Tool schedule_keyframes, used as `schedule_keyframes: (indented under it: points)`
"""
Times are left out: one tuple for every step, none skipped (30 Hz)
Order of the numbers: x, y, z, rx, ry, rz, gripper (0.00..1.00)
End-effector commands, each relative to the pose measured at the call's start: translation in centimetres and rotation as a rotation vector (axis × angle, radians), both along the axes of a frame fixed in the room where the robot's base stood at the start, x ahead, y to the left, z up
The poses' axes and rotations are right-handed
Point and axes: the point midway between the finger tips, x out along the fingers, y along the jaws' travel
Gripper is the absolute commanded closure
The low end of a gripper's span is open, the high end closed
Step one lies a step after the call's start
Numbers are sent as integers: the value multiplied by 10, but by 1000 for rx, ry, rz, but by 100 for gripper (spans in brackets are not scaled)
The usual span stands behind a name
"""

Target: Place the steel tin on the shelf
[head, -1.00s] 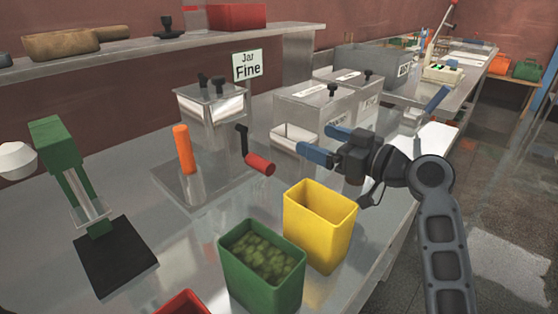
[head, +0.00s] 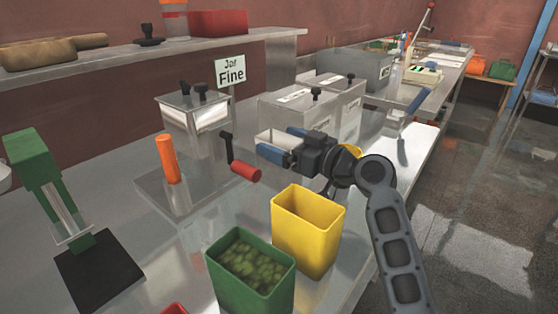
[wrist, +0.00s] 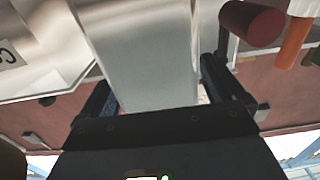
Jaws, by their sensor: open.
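The steel tin is a small pale grey open box (head: 273,138) on the steel bench, in front of the grey bins, partly hidden by my gripper. My gripper (head: 284,143) is open, with its blue fingers reaching left at the tin. In the wrist view the tin (wrist: 150,55) fills the space between the two spread fingers, one on each side; I cannot tell whether they touch it. The steel shelf (head: 120,55) runs along the wall at upper left, above the bench.
A yellow bin (head: 305,235) and a green bin (head: 250,285) stand near my arm. A red-handled crank (head: 244,171) is left of the gripper.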

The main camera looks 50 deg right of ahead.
Motion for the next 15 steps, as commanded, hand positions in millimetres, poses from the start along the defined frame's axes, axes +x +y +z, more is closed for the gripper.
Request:
schedule_keyframes:
  points:
    - [6, 1, 1, 0, 0, 2, 4]
    - [9, 1, 1, 0, 0, 2, 4]
    - [11, 0, 1, 0, 0, 1, 4]
    - [12, 0, 1, -1, 0, 0, 4]
    - [13, 0, 0, -1, 0, 0, 4]
    - [14, 0, 0, -1, 0, -1, 4]
    - [14, 0, 0, -1, 0, -1, 4]
    - [14, 0, 0, -1, 0, -1, 4]
    - [13, 0, 0, -1, 0, -1, 4]
    - [13, 0, 0, -1, 0, -1, 4]
    - [13, 0, 0, -1, 0, 0, 4]
    - [13, 0, 0, -1, 0, 0, 7]
    - [13, 0, 0, -1, 0, 0, 10]
    - [13, 0, -1, -1, 0, 0, 13]
    - [13, 0, 0, -1, 0, 0, 17]
